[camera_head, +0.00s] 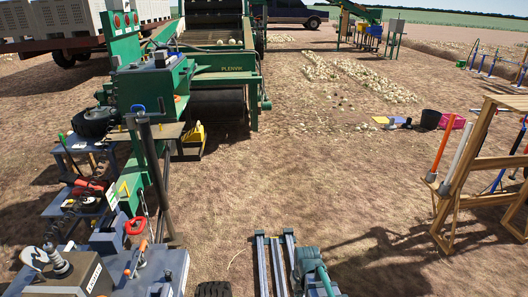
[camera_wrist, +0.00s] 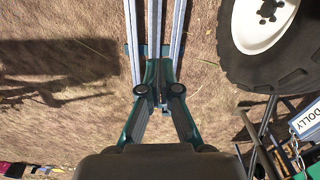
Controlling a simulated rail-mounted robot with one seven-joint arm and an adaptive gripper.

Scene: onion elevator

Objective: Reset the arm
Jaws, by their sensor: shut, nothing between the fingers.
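In the wrist view my gripper (camera_wrist: 158,88) is shut with nothing between its fingers. Its green and dark links come together at the picture's middle, above bare brown soil. No object touches the fingers in that view. In the head view a green and grey part of my arm shows low at the bottom edge, right of centre. The fingertips cannot be made out there.
A large tyre with a white hub (camera_wrist: 262,22) is at the wrist view's upper right, near a "DOLLY" tag (camera_wrist: 308,118). The head view shows the green harvester (camera_head: 228,75), a cluttered tool bench (camera_head: 85,205) at left and a wooden rack (camera_head: 468,190) at right. Open soil lies between.

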